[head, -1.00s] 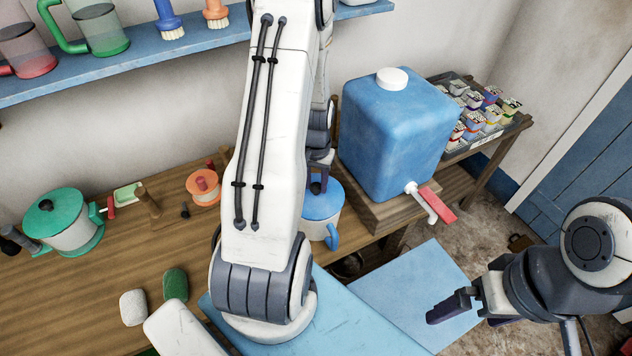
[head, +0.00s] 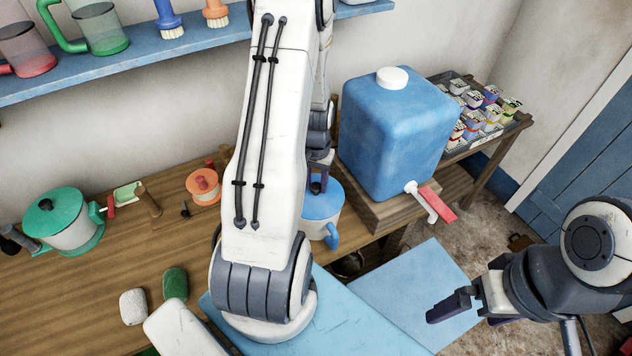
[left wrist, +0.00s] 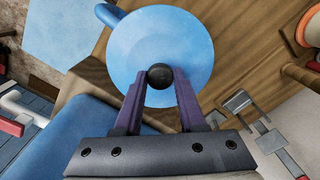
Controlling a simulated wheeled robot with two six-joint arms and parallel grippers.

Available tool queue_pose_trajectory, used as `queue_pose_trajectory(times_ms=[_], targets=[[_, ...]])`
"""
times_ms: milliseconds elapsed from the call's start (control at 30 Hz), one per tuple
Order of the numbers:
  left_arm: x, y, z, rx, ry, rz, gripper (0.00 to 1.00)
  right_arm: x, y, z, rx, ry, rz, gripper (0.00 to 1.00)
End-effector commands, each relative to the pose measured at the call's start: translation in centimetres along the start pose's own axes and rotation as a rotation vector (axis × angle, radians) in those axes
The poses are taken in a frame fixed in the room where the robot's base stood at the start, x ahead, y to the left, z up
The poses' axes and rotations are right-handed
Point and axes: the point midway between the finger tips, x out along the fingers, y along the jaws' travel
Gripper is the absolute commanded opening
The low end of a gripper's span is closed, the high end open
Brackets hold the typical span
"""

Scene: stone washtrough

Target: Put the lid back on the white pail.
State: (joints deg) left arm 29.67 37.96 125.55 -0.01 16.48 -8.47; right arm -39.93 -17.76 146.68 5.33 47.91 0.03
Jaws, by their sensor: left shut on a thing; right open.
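The white pail (head: 322,230) stands on the wooden counter below my left gripper, with a blue handle on its side. A round blue lid (head: 322,206) lies over its top. In the left wrist view the lid (left wrist: 160,48) covers the pail's mouth, so the pail's body is hidden there. My left gripper (head: 318,190) is shut on the lid's black knob (left wrist: 159,76). The lid looks level and roughly centred; whether it is fully seated I cannot tell. My right gripper (head: 470,312) is open and empty at the lower right, away from the pail.
A large blue container (head: 395,130) with a red-handled tap stands close right of the pail. A blue shelf (head: 150,50) runs above.

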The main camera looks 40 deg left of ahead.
Motion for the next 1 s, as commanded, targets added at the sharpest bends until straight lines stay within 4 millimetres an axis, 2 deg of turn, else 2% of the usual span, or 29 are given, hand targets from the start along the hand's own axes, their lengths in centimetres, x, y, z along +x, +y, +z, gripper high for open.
queue_pose_trajectory(times_ms=[267, 300, 367, 400, 600, 633, 700, 1000], targets=[[0.00, 0.00, -0.03, 0.000, 0.001, 0.000, 0.00, -0.01, 0.00, 0.00, 0.000, 0.000, 0.000, 1.00], [-0.01, 0.00, -0.02, 0.000, 0.001, 0.000, 0.43, -0.01, 0.00, 0.00, 0.000, 0.000, 0.000, 1.00], [-0.01, 0.00, -0.02, 0.000, 0.001, 0.000, 0.66, -0.02, 0.00, 0.00, 0.000, 0.000, 0.000, 1.00], [-0.01, 0.00, -0.02, 0.000, 0.001, 0.000, 0.75, -0.02, 0.00, 0.00, 0.000, 0.000, 0.000, 1.00], [-0.01, 0.00, -0.02, 0.000, 0.000, 0.000, 0.75, -0.01, 0.00, 0.00, 0.000, 0.000, 0.000, 1.00], [0.00, 0.00, -0.01, 0.000, 0.000, 0.000, 0.79, -0.01, 0.00, 0.00, 0.000, 0.000, 0.000, 1.00], [0.00, 0.00, -0.01, 0.000, 0.000, 0.000, 1.00, -0.01, 0.00, 0.00, 0.000, 0.000, 0.000, 1.00], [-0.16, 0.00, -0.01, 0.000, 0.000, 0.000, 1.00, -0.15, -0.01, -0.01, 0.000, 0.000, 0.000, 1.00]])
